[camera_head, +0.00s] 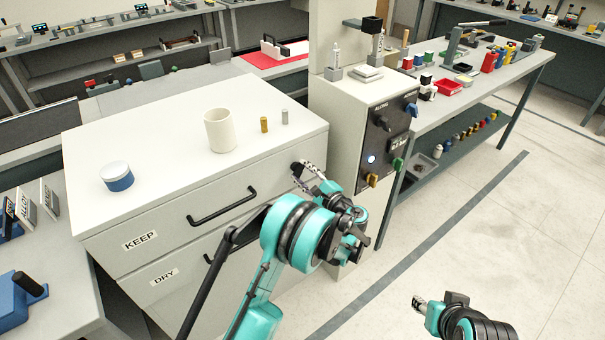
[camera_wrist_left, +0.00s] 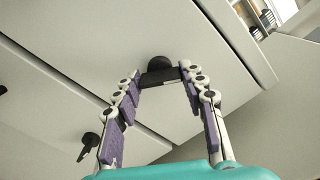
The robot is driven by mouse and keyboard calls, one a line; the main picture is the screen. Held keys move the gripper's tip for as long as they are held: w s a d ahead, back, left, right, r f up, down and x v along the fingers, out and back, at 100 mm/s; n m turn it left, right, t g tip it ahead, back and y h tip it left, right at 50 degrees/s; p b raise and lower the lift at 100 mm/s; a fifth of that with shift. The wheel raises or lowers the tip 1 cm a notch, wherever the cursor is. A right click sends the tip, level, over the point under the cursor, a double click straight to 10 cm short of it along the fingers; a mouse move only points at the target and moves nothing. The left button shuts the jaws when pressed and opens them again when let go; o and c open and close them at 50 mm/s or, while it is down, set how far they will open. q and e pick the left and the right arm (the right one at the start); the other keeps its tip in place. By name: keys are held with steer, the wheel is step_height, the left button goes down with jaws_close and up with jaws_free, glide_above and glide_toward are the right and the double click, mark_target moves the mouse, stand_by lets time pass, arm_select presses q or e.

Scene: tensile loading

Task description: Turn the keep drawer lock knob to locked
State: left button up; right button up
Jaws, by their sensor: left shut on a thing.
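The keep drawer (camera_head: 197,217) is the upper white drawer, marked KEEP (camera_head: 139,241), and looks shut. Its black lock knob (camera_wrist_left: 160,75) shows in the left wrist view as a round part with a bar, between my fingertips. My left gripper (camera_wrist_left: 159,80) is shut on this knob, one finger on each side of the bar. In the head view my left gripper (camera_head: 307,174) is at the drawer front's upper right, where the fingers largely hide the knob. My right gripper (camera_head: 421,304) is over the floor at lower right, its jaw opening unclear.
The keep drawer's black handle (camera_head: 222,206) is left of my left gripper. A white cup (camera_head: 220,130), a blue-white jar (camera_head: 116,176) and two small cylinders stand on the cabinet top. A control panel (camera_head: 386,140) with knobs is close on the right. Floor at right is clear.

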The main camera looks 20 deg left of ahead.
arm_select(q)
steer(key=n, duration=0.7)
stand_by(0.7)
steer(key=o, duration=1.2)
steer(key=shift+c, duration=0.2)
steer(key=v, duration=1.2)
steer(key=shift+a, duration=0.1)
